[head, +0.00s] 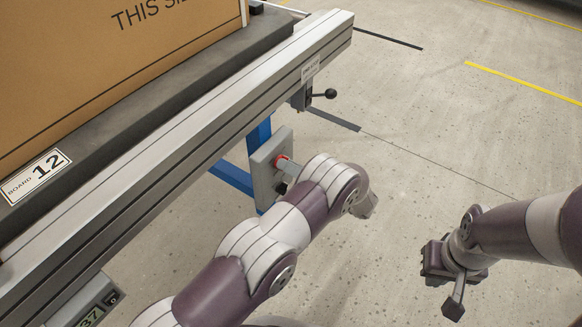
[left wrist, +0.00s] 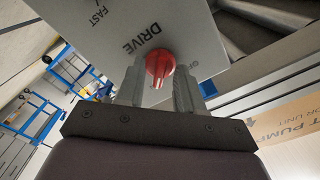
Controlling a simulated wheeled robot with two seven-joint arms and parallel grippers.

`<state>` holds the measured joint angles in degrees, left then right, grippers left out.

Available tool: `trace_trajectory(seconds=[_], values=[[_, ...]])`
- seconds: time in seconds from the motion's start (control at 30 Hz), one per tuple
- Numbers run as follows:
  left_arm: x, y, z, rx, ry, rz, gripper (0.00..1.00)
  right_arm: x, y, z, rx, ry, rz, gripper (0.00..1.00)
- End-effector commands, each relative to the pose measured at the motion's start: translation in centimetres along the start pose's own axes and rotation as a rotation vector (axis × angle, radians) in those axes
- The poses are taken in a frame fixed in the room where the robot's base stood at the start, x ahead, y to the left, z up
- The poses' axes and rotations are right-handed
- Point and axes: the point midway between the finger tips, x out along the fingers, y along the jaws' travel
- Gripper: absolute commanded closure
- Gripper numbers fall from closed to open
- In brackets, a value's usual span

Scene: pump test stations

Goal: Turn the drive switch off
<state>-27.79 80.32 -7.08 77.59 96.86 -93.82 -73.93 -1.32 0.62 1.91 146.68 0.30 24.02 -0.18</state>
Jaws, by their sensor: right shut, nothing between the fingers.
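The drive switch is a red rotary knob (left wrist: 158,68) on a grey panel lettered DRIVE, FAST and a partly hidden word starting with O. It also shows as a small red spot (head: 281,160) on the grey box (head: 265,180) under the bench edge. My left gripper (left wrist: 159,82) has its two fingers on either side of the knob, apart, with the knob's ridge between them; contact is hard to judge. In the head view my left gripper (head: 288,168) is at the box front, partly hidden by its arm. My right gripper (head: 454,308) is shut and empty, over the floor.
A metal-edged bench (head: 200,125) carries a large cardboard box (head: 90,60) and a BOARD 12 label. A small black-knobbed lever (head: 328,94) sits on the bench side beyond the switch box. A display unit (head: 90,312) is at lower left. The floor at right is clear.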

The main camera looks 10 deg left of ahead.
Motion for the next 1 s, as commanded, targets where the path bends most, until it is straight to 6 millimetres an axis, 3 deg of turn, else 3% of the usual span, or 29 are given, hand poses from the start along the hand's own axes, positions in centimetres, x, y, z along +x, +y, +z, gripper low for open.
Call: trace_trajectory(seconds=[0.03,0.1,0.57,1.0], values=[[0.0,0.0,0.0,0.000,0.000,0.000,0.79,0.0,0.0,0.0,0.000,0.000,0.000,1.00],[0.0,0.0,0.0,0.000,0.000,0.000,1.00,0.0,0.0,0.0,0.000,0.000,0.000,1.00],[0.0,-0.1,0.0,-0.063,0.000,0.000,1.00,-0.3,0.0,0.0,0.000,0.000,0.000,1.00],[0.0,-0.1,0.0,-0.421,0.000,0.000,1.00,-1.4,0.0,-0.2,0.000,0.000,0.000,1.00]])
